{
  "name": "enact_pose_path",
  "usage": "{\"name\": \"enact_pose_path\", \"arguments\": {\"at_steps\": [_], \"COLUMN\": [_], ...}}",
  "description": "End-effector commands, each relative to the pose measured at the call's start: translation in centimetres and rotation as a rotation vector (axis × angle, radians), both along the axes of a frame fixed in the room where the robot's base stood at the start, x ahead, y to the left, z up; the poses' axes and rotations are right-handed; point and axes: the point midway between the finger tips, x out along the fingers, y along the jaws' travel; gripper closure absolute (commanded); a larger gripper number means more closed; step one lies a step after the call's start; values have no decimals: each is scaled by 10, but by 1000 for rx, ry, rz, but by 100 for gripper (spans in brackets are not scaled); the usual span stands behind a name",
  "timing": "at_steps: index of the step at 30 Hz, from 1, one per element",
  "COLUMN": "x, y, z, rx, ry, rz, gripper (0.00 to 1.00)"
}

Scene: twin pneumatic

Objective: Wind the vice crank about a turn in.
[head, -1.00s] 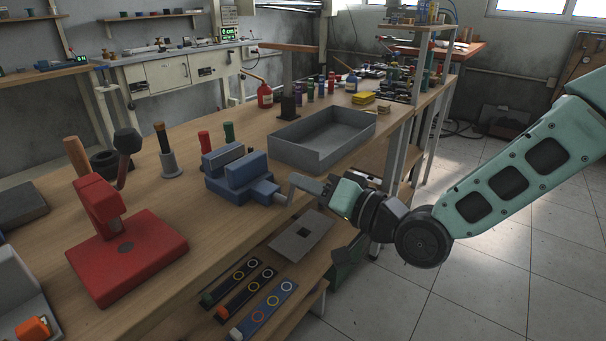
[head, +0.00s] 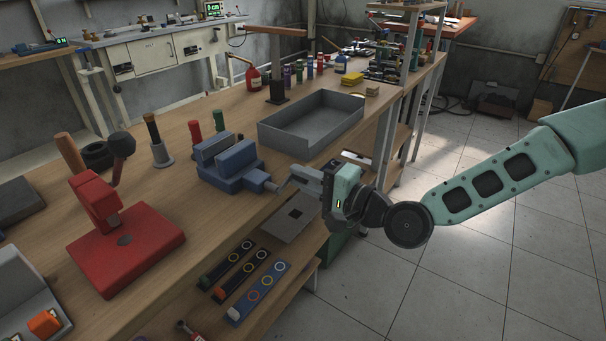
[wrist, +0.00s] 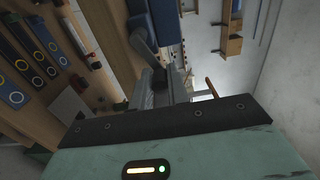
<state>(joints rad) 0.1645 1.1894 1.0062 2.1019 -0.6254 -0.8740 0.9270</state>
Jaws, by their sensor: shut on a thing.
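The blue vice (head: 228,164) sits near the front edge of the wooden bench, left of my gripper. Its grey crank (head: 283,185) reaches out from the vice's right end past the bench edge. My gripper (head: 306,180) is at the crank's outer end and is shut on it. The crank handle itself is mostly hidden by the fingers. In the wrist view, the crank arm (wrist: 142,42) runs from the blue vice (wrist: 162,20) down towards my fingers (wrist: 152,88).
A grey open tray (head: 310,125) stands behind the vice. A red press (head: 122,245) stands at the left. A lower shelf below the crank holds a grey plate (head: 290,222) and several strips with rings. Floor at the right is clear.

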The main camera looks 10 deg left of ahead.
Motion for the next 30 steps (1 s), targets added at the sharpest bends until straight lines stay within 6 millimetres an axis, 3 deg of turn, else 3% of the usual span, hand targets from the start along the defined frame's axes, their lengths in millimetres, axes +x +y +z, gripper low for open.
{"name": "enact_pose_path", "arguments": {"at_steps": [18, 19, 21, 30], "x": [-6, -6, -5, -2], "y": [2, 2, 2, 1], "z": [-2, -2, -1, -1], "rx": [13, 13, 14, 15], "ry": [38, 37, 36, 35], "rz": [15, 15, 13, 5], "gripper": [100, 75, 63, 63]}}
